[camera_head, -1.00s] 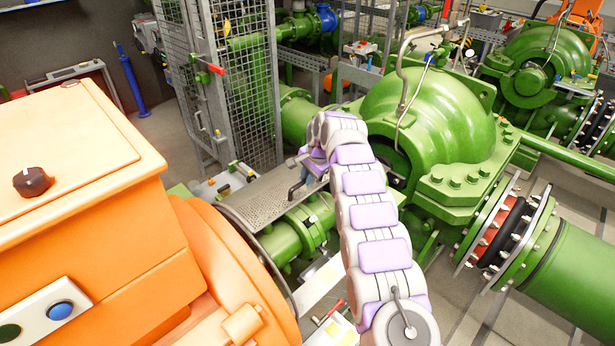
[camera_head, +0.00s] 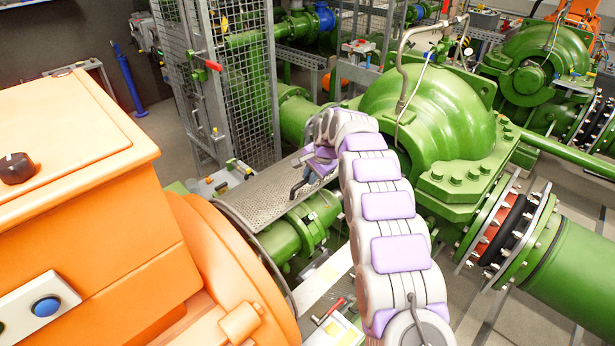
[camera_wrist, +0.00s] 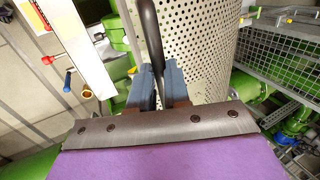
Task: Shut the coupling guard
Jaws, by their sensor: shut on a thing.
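The coupling guard (camera_head: 262,203) is a perforated grey metal cover between the orange motor and the green pump. It sits raised to the far side, and the green coupling (camera_head: 290,236) shows uncovered in front of it. My gripper (camera_head: 313,172) is at the guard's pump-side end, partly hidden by my arm. In the wrist view the blue-grey fingers of my gripper (camera_wrist: 159,88) are closed around a dark curved handle (camera_wrist: 149,30). The perforated guard (camera_wrist: 205,40) fills the upper middle there, just beyond the handle.
The orange motor (camera_head: 75,190) stands close at the left. The green pump casing (camera_head: 435,112) stands right of the guard. A mesh cage (camera_head: 245,85) rises behind it. A red-handled tool (camera_head: 334,311) lies on a pale surface in front.

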